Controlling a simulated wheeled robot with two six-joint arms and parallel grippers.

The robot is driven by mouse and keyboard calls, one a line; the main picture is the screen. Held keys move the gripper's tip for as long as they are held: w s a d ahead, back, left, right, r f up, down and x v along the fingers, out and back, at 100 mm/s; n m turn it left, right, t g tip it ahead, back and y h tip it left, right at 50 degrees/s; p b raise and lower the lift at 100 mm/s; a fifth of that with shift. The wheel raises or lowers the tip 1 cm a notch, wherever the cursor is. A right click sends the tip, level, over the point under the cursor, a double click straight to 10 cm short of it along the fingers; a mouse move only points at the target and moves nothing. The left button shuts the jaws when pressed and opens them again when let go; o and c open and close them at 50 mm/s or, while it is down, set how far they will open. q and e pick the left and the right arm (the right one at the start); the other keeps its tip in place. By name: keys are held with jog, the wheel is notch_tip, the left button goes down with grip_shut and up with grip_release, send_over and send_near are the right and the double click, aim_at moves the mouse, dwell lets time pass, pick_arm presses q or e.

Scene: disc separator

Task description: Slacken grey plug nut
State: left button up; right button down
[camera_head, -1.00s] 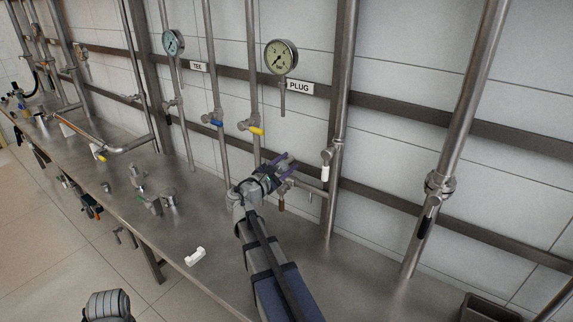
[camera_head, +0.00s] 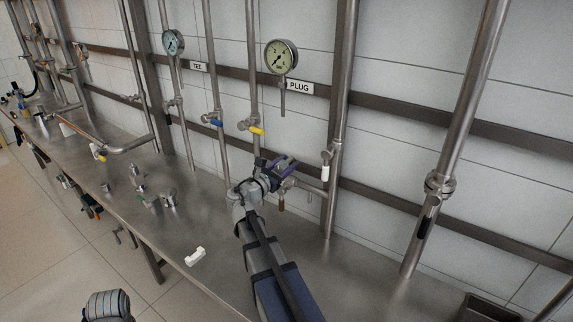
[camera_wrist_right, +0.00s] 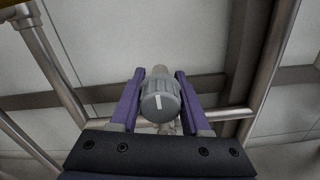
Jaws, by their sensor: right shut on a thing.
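The grey plug nut (camera_wrist_right: 160,100) is a ribbed round knob with a white mark on its face, seen in the right wrist view. It sits between the two purple fingers of my right gripper (camera_wrist_right: 157,92), which is shut on it. In the head view my right gripper (camera_head: 284,167) is at the pipework below the PLUG label (camera_head: 299,87), and it hides the nut there. My left gripper is not clearly in view; only a dark rounded part of mine shows at the bottom left.
A yellow-handled valve (camera_head: 255,129) and a blue-handled valve (camera_head: 213,122) are on pipes left of my right gripper. A gauge (camera_head: 281,57) hangs above. A white block (camera_head: 195,257) and several metal fittings (camera_head: 139,184) lie on the steel bench (camera_head: 215,284). A vertical pipe (camera_head: 340,120) stands close to the right.

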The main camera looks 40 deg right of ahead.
aim_at(279, 170)
jog(key=shift+c, duration=1.9)
grip_release()
jog(key=shift+a, duration=0.1)
jog(key=v, duration=0.7)
jog(key=shift+s+a, duration=0.15)
jog(key=shift+a, duration=0.2)
